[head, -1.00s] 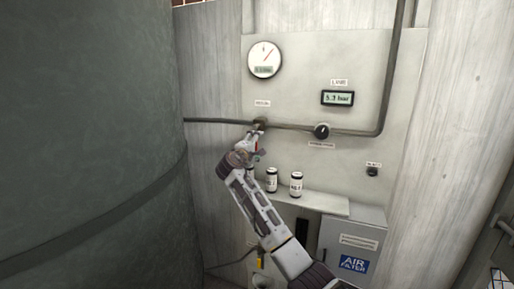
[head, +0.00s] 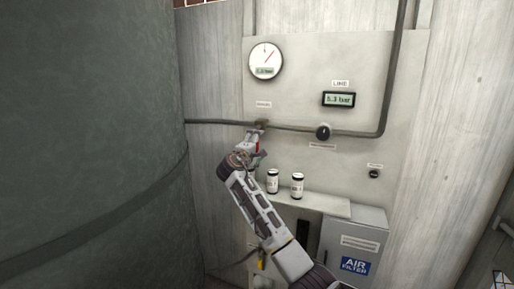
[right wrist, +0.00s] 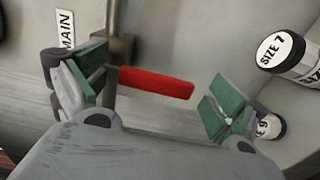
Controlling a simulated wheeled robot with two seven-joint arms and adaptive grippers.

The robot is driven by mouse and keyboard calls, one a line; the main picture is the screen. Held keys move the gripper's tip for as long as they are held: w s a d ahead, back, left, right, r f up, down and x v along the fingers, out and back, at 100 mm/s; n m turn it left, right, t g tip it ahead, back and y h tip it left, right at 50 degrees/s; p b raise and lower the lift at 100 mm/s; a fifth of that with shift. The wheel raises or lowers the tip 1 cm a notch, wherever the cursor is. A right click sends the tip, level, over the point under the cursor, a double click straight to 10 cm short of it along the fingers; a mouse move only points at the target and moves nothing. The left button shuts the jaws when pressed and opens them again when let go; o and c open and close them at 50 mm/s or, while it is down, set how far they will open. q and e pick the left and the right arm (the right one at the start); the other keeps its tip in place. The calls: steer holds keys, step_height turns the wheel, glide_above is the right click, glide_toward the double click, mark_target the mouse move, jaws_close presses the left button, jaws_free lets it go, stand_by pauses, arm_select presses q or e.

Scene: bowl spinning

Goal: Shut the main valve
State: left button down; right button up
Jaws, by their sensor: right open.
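The main valve has a red handle (right wrist: 155,83) fixed to a metal valve body (right wrist: 120,45) on the pipe, beside the MAIN label (right wrist: 65,30). In the right wrist view the handle lies roughly across the pipe. My right gripper (right wrist: 162,78) is open, with one green-padded finger on each side of the handle, near its two ends. No grip on the handle shows. In the head view my right gripper (head: 252,145) is at the valve, below the pipe, and hides part of it. The red handle (head: 257,147) shows only as a small patch. My left gripper is not in view.
A dial gauge (head: 266,59) and digital display (head: 338,99) are above the pipe, a black knob (head: 322,132) right of the valve. Two labelled canisters (head: 272,181) (head: 297,186) stand on a shelf (head: 325,205). A large tank (head: 80,140) fills the left.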

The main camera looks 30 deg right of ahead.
steer(key=v, duration=1.1)
steer(key=shift+s+a, duration=0.3)
